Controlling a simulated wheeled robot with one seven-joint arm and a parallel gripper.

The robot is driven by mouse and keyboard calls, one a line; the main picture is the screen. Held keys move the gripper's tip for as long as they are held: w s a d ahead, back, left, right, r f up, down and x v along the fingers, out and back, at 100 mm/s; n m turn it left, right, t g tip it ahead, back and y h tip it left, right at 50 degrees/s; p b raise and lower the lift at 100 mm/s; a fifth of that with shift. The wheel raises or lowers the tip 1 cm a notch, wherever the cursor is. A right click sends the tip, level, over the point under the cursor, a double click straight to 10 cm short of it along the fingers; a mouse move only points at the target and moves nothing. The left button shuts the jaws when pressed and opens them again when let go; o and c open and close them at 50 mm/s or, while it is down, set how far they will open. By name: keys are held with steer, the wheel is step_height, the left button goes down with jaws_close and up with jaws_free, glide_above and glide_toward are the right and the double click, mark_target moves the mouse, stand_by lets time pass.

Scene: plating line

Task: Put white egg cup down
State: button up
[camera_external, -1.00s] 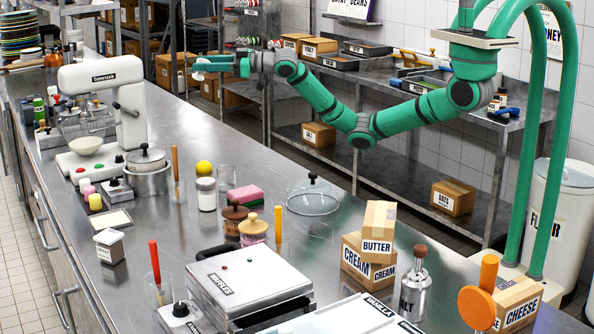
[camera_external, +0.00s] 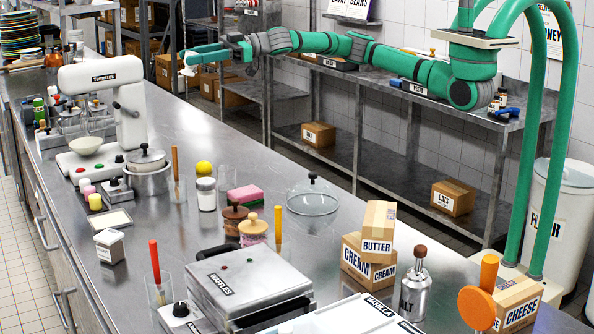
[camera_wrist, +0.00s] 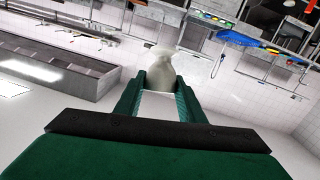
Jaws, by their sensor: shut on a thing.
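My gripper (camera_external: 189,64) reaches over the far part of the steel counter, high above its surface, to the right of the white stand mixer. It is shut on the white egg cup (camera_wrist: 163,71), which shows pale and rounded between the two green fingers in the wrist view. In the external view the egg cup (camera_external: 187,72) is a small white shape at the fingertips, mostly hidden by them. It touches nothing but the fingers.
The steel counter (camera_external: 175,130) has a clear stretch below my gripper. The stand mixer (camera_external: 100,76), a steel pot (camera_external: 150,181), jars, a glass lid (camera_external: 312,203) and cartons stand nearer. Shelves with boxes line the wall behind.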

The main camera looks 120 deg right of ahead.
steer(key=w+a+f+n+g+y, duration=0.2)
steer(key=a+n+g+y, duration=0.15)
steer(key=a, duration=1.05)
steer(key=w+a+f+n+g+y, duration=0.1)
steer(key=w+a+n+g+y, duration=0.3)
steer(key=a, duration=1)
steer(key=a+f+n+y, duration=0.25)
steer(key=a+y, duration=0.35)
steer(key=a, duration=0.9)
steer(key=s+a+f+n+g+y, duration=0.1)
steer(key=s+a+f+n+g, duration=0.25)
steer(key=a+f, duration=0.85)
steer(key=shift+g+h, duration=0.25)
steer(key=shift+g, duration=0.65)
steer(key=shift+s+a+f, duration=0.95)
steer(key=shift+a+f, duration=0.15)
steer(key=shift+f, duration=2.5)
steer(key=shift+s+a+f, duration=0.95)
steer(key=shift+a+f, duration=0.2)
steer(key=shift+f, duration=2.4)
steer(key=shift+s+a+f, duration=0.95)
steer(key=shift+a+f, duration=0.15)
steer(key=shift+f, duration=2.5)
steer(key=shift+f, duration=0.75)
steer(key=o, duration=1.3)
